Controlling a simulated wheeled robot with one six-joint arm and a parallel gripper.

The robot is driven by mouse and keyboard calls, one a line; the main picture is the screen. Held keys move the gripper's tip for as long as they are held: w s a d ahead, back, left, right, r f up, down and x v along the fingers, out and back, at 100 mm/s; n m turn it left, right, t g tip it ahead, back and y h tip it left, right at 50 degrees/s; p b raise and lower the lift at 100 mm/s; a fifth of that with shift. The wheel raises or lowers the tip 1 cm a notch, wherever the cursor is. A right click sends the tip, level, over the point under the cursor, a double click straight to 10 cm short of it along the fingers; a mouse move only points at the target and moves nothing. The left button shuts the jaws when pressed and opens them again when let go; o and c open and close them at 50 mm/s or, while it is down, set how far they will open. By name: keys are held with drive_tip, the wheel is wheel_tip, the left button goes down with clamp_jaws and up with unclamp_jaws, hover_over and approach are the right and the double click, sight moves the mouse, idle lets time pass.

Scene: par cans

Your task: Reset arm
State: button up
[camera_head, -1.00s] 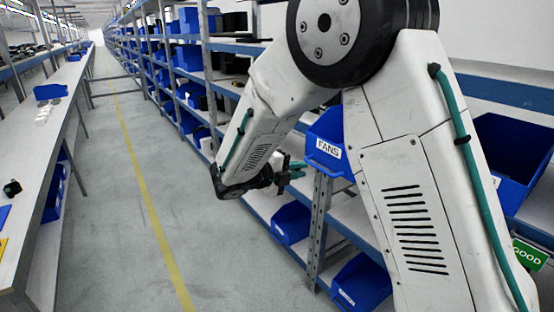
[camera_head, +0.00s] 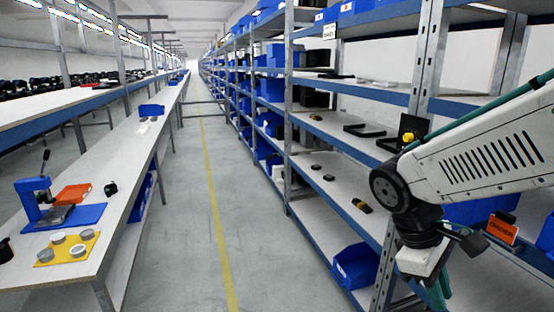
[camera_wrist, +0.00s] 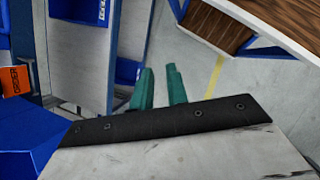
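My gripper (camera_wrist: 160,72) shows in the wrist view as two teal fingers with a gap between them and nothing held. In the head view my gripper (camera_head: 440,290) is low at the right, partly cut off by the bottom edge, with my arm folded down from the right edge. It hangs in front of the shelf rack on the right, apart from the shelf goods as far as I can tell.
A shelf rack (camera_head: 428,60) with blue bins lines the right side; one blue bin (camera_head: 356,264) stands low. A long workbench (camera_head: 120,205) on the left holds a press (camera_head: 35,195) and a yellow plate (camera_head: 45,259). The aisle (camera_head: 205,225) between is clear.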

drive_tip(key=s+r+m+t+y, duration=0.3)
drive_tip(key=s+r+m+y, duration=0.1)
drive_tip(key=s+m, duration=0.4)
drive_tip(key=shift+s+a+r+t+y, duration=0.35)
drive_tip(key=shift+s+r, duration=0.3)
drive_tip(key=shift+s, duration=0.3)
